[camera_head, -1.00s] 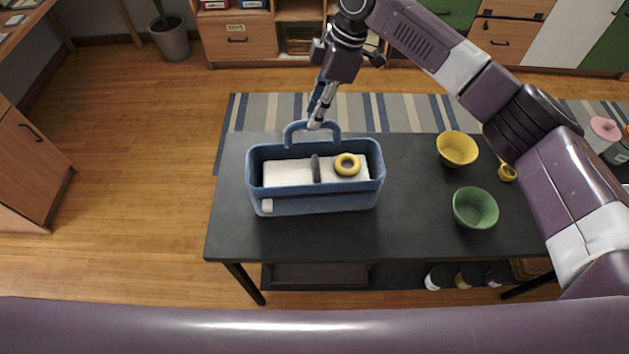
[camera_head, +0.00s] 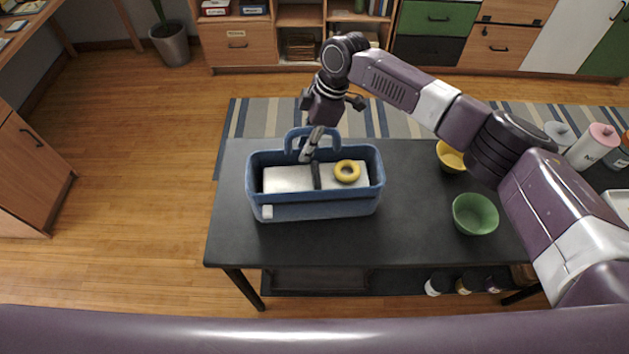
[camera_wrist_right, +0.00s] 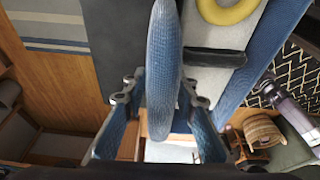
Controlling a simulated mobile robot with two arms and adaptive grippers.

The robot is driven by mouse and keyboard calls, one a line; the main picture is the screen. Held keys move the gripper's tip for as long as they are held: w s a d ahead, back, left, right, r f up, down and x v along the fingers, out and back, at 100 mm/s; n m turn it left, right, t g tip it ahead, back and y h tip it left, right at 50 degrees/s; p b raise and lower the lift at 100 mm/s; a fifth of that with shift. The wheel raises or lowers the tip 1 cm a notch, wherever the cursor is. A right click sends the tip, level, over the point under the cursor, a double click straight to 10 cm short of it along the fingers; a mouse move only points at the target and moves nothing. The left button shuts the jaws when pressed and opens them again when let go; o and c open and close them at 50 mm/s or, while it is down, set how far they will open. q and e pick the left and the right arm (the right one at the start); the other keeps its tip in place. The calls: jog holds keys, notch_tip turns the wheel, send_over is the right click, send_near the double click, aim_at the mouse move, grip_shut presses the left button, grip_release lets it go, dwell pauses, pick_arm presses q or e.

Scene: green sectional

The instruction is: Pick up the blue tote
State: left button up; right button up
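The blue tote (camera_head: 320,209) stands upright on the dark table (camera_head: 410,215). Its arched handle (camera_head: 290,141) rises at the back. Inside are white contents (camera_head: 285,180), a yellow ring (camera_head: 347,177) and a dark upright piece. My right gripper (camera_head: 307,153) points down at the handle. My left gripper is not seen.
A yellow bowl (camera_head: 449,158) and a green bowl (camera_head: 475,214) stand to the right of the tote. A pink-topped bottle (camera_head: 592,147) stands at the far right. The table is bare between tote and green bowl. A striped rug (camera_head: 400,122) lies behind the table.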

jog(key=shift+f, duration=0.3)
dwell(0.5)
grip_shut()
jog(key=shift+r, duration=0.15)
